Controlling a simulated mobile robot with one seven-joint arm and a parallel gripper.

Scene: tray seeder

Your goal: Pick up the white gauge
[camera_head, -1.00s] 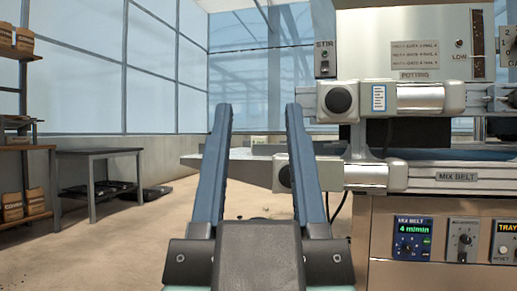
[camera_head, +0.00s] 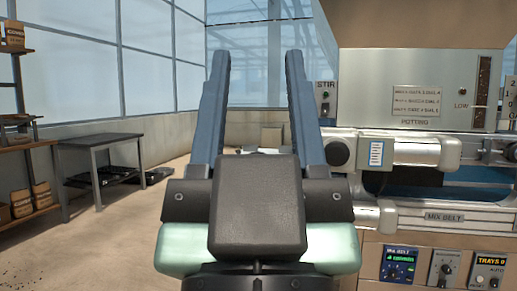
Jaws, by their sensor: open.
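My gripper (camera_head: 257,60) is open and empty. Its two blue fingers stand wide apart in the middle of the view, with only background between them. A small white plate with fine dark scale marks (camera_head: 377,154) is the only thing here that looks like the white gauge. It sits on the grey bar at the front of the machine, right of and apart from my right finger. I cannot tell from its face whether it is loose or fixed. My gripper body hides part of what lies low in the middle.
The seeder machine (camera_head: 420,82) fills the right side, with its mix belt panel (camera_head: 400,264) below. A dark bench (camera_head: 103,138) and a shelf with boxes (camera_head: 36,195) stand at the left. The floor (camera_head: 130,232) between is clear.

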